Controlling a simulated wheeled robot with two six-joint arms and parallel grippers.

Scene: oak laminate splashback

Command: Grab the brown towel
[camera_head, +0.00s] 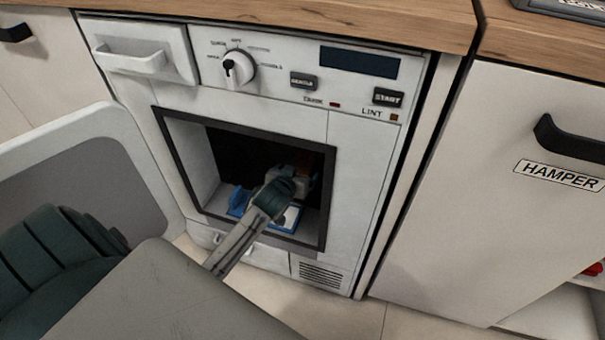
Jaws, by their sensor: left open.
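My left arm reaches into the square opening of the white dryer (355,130). My left gripper (303,176) is inside the opening, seen from behind; it is open. A small reddish-brown patch (304,159) shows just beyond the gripper, in the dark interior. It may be the brown towel, but the gripper and shadow hide most of it, and I cannot tell whether they touch. A blue cloth-like item (238,203) lies at the lower left of the opening. A blue-and-white item (289,218) lies at the lower right, partly behind my arm. My right gripper is not in view.
The dryer door (140,165) stands open at the left. The opening's dark frame (322,200) surrounds my arm closely. A wooden counter (330,17) runs above. A cabinet labelled HAMPER (470,200) with a black handle stands at the right. Floor (330,318) shows below.

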